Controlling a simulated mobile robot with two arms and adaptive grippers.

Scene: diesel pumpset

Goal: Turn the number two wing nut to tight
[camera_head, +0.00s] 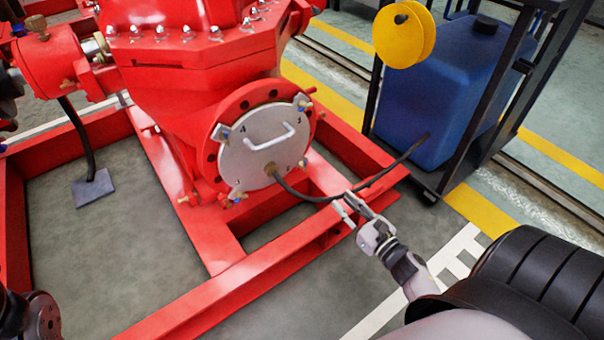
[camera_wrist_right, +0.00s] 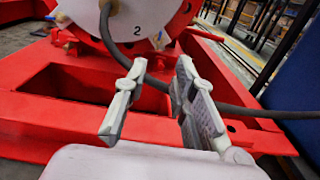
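A round grey cover (camera_head: 262,150) with a white handle sits on the red pump flange, with marked wing nuts around its rim. In the right wrist view the digit 2 shows on the cover (camera_wrist_right: 130,18), beside a small pale wing nut (camera_wrist_right: 160,40) at its lower right edge. The same number two wing nut (camera_head: 302,162) is small in the head view; its angle is unclear. My right gripper (camera_head: 350,203) is open and empty, below and right of the cover, apart from the nut. It also shows in the wrist view (camera_wrist_right: 160,70). My left gripper is out of view.
A black hose (camera_head: 330,198) runs from the cover past my right gripper's fingers; whether it touches them is unclear. The red base frame (camera_head: 220,285) lies below. A blue tank (camera_head: 440,90) in a dark frame and a yellow disc (camera_head: 404,35) stand right.

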